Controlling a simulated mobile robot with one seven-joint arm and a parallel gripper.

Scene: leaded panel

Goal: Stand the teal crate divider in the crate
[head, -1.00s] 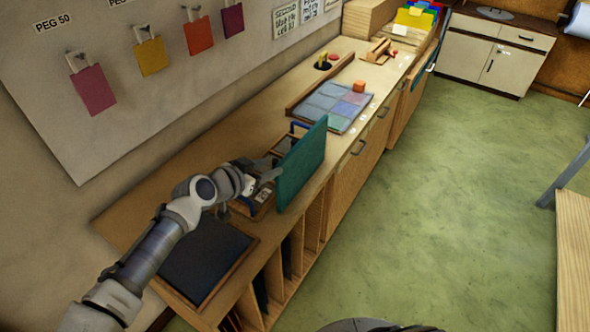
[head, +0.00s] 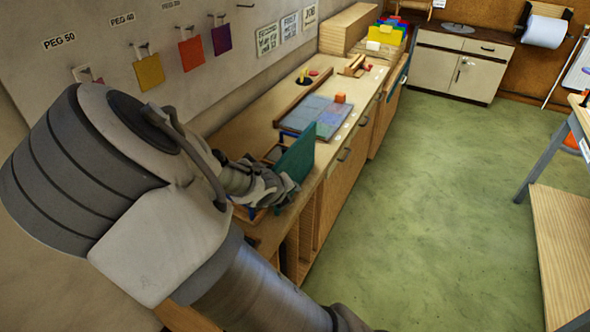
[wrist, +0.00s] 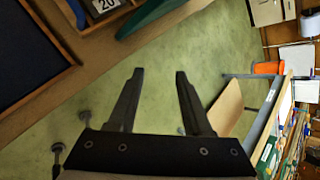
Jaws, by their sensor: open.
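The teal crate divider (head: 298,153) stands upright at the right side of the crate, near the counter's front edge. I cannot tell whether the divider's lower edge sits inside the crate. My gripper (wrist: 158,73) is open and empty, its fingers over the green floor, apart from the divider. In the head view, my wrist hides the divider's lower part.
A dark panel in a wooden frame (wrist: 30,55) lies on the counter beside the crate. Wall bags hang at left. The green floor (head: 430,190) is clear; a wooden bench (head: 565,245) stands right.

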